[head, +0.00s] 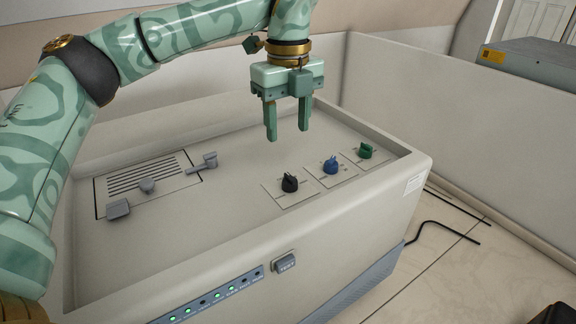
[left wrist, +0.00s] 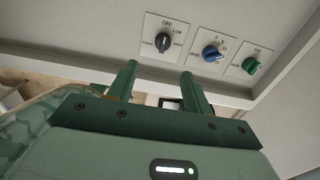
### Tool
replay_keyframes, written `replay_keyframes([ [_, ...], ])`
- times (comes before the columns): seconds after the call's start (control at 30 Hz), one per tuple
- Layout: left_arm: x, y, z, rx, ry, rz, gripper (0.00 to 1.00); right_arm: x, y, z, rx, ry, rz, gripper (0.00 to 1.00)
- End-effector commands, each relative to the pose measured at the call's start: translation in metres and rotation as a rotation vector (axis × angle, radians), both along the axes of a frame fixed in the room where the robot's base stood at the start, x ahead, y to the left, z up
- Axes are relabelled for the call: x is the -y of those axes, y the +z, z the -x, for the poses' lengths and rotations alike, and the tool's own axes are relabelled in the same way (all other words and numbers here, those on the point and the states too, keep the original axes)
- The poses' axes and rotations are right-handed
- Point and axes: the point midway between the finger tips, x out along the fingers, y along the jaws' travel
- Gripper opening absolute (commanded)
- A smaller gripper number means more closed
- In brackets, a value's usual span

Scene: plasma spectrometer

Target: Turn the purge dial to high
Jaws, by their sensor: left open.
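Three dials sit in a row on the recessed top of the spectrometer (head: 230,170): a black dial (head: 290,183), a blue dial (head: 330,164) and a green dial (head: 366,151). In the left wrist view, "OFF" and "LOW" are readable around the black dial (left wrist: 164,42); its white pointer mark is too small to read surely. The blue dial (left wrist: 211,53) and green dial (left wrist: 250,66) are beside it. I cannot read which one is labelled purge. My left gripper (head: 288,133) is open and empty, above the panel, apart from the dials. My right gripper is not in view.
A slotted vent (head: 146,174) with grey latches (head: 207,163) lies at the panel's left. A raised rim surrounds the panel. A grey button (head: 285,261) and a strip of green lights (head: 217,295) are on the front. A grey box (head: 530,65) stands at the right.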

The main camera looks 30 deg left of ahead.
Motion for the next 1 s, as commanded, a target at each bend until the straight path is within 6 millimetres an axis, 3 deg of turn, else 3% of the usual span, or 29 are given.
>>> replay_keyframes([
  [0.2,0.000,-0.056,0.001,-0.005,-0.001,0.001,0.50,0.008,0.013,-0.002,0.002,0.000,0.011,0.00],
  [0.4,0.000,-0.093,0.000,-0.003,0.000,0.001,0.50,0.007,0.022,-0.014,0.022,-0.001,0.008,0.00],
  [0.6,0.000,-0.109,0.000,-0.001,0.000,0.000,0.50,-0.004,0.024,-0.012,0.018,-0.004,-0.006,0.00],
  [0.87,0.000,-0.111,0.000,0.000,0.000,0.000,0.50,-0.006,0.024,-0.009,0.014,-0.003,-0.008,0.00],
  [1.0,0.000,-0.111,0.000,-0.001,0.000,0.001,0.14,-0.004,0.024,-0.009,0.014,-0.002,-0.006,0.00],
])
